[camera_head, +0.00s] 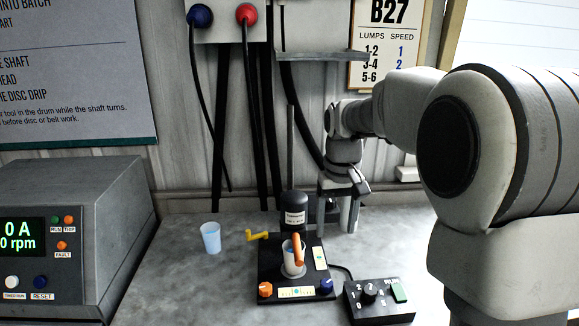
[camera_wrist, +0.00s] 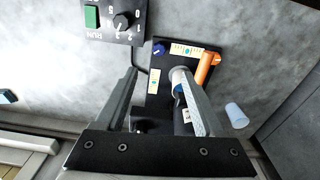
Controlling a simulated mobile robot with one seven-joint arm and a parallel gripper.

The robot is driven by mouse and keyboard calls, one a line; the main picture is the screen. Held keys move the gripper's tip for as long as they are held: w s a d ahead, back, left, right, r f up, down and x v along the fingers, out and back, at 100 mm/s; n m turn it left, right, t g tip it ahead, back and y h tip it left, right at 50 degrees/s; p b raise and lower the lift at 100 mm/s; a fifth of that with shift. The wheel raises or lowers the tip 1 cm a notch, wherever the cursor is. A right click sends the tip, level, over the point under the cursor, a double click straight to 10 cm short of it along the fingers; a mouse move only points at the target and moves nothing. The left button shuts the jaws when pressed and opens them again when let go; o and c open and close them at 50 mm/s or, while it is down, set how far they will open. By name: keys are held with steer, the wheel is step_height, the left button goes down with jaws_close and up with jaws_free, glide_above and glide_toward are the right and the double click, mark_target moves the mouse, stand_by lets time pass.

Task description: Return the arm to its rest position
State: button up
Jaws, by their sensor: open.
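My gripper (camera_head: 337,222) points down over the counter, just right of and behind the small disperser (camera_head: 294,208). Its fingers are apart, and I see nothing between them in the head view. In the wrist view my open fingers (camera_wrist: 157,74) show above the disperser's black base (camera_wrist: 160,92). My arm reaches in from the right and bends down at the wrist. The base (camera_head: 268,270) carries a clear beaker (camera_head: 292,262) with an orange-handled tool (camera_head: 297,248) leaning in it. Whether the fingers touch the disperser's body cannot be told.
A light blue cup (camera_head: 210,238) stands left of the disperser. A black control box (camera_head: 378,303) with a dial and green switch sits in front right. A grey rpm console (camera_head: 70,240) stands left. A shelf (camera_head: 330,55) and hanging cables (camera_head: 250,110) are behind.

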steer(key=s+r+t, duration=0.2)
steer(key=s, duration=1)
steer(key=s+r+t, duration=0.1)
steer(key=s+t, duration=0.2)
steer(key=s, duration=0.9)
steer(key=shift+r+m+p, duration=0.35)
steer(key=shift+m, duration=0.05)
